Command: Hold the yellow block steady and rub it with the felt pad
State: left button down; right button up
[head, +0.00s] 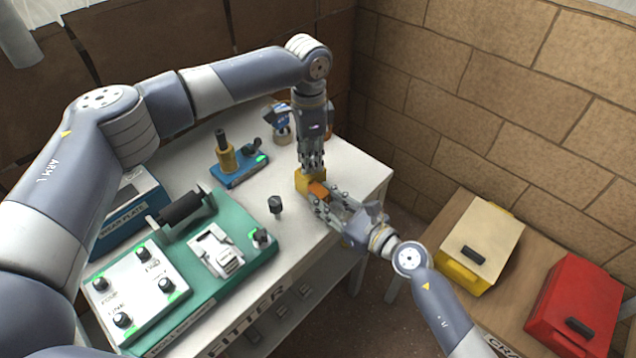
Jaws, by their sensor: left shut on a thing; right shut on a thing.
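The yellow block (303,184) stands on the white table (356,178) near its right corner. My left gripper (311,167) points down from above and is shut on the top of the block. My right gripper (322,199) reaches in from the lower right and is shut on a small orange piece, which looks like the felt pad (317,189). The pad is at the near right side of the block and looks to touch it, though the fingers hide the contact. The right gripper also covers part of the block's near side.
A green fixture with knobs (262,262) fills the table's near left. A blue base with a brass post (238,171) stands behind it, and a black knob (275,203) is left of the block. Yellow (464,275) and red (573,301) boxes sit on a wooden bench at right.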

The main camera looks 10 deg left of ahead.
pick_arm(q)
jog(key=shift+s+f, duration=0.15)
jog(key=shift+f, duration=0.15)
pick_arm(e)
jog(key=shift+s+a, duration=0.35)
jog(key=shift+s, duration=0.1)
jog(key=shift+d, duration=0.15)
jog(key=v, duration=0.5)
jog(key=shift+f, duration=0.45)
pick_arm(q)
jog(key=c, duration=1.4)
grip_release()
jog(key=shift+o, duration=0.4)
jog(key=shift+w, duration=0.25)
pick_arm(e)
jog(key=shift+w, duration=0.15)
